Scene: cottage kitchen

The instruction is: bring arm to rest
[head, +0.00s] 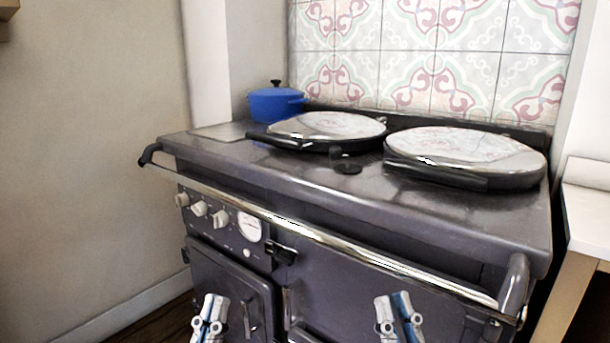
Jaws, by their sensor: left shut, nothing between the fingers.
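My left gripper (210,318) shows at the bottom edge, left of centre, in front of the cooker's lower left door. It is shut and holds nothing. My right gripper (398,318) shows at the bottom edge, right of centre, in front of the cooker's front panel. Only part of it is in view, and I cannot tell whether its fingers are apart. No object shows at either gripper. Both are low, below the cooker's front rail, and my arms behind them are out of the picture.
A dark range cooker (330,197) fills the middle, with a chrome rail (300,232) along its front. Two round lids (327,127) (465,152) are down on its top. A blue pot (274,104) stands at the back left. A pale counter (590,215) is at right.

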